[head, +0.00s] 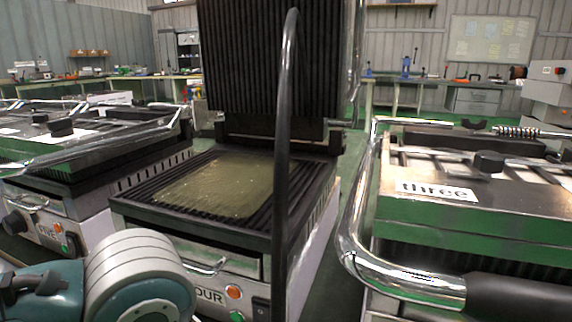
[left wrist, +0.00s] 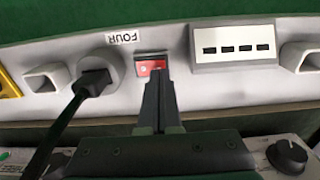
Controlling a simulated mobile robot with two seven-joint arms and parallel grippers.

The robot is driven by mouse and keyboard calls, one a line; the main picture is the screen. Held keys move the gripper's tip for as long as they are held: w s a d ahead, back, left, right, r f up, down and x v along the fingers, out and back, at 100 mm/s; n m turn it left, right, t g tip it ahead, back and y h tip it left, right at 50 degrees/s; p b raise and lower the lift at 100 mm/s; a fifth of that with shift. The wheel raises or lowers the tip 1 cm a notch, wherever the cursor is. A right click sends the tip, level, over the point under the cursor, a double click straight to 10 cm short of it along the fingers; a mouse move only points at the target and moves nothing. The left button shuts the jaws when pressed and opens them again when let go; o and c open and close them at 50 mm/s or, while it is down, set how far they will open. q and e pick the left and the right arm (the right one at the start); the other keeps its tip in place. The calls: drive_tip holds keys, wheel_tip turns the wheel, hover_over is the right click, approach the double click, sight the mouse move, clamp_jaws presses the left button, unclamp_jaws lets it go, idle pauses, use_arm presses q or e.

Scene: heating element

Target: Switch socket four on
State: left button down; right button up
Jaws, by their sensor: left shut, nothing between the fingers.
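In the left wrist view, the red rocker switch (left wrist: 151,65) sits in a white wall strip, beside a label reading FOUR (left wrist: 123,38), seen upside down. My left gripper (left wrist: 158,82) is shut and empty. Its fingertips are at the lower edge of the switch and hide part of it; I cannot tell whether they touch it. A black plug (left wrist: 93,82) with its cable sits in the round socket (left wrist: 114,65) left of the switch. In the head view, part of my left arm shows at lower left, but not its gripper. My right gripper is not in view.
A white panel with several black slots (left wrist: 235,46) is right of the switch. In the head view, the grill marked with a partly hidden FOUR (head: 207,297) stands open, between a grill at left and the grill labelled three (head: 437,191) at right.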

use_arm(q)
drive_tip(key=shift+f+b, duration=0.6)
drive_tip(key=shift+f, duration=0.35)
idle(0.6)
drive_tip(key=shift+r, duration=0.1)
wheel_tip(320, 180, up, 7)
drive_tip(key=p, duration=0.8)
drive_tip(key=shift+p, duration=0.3)
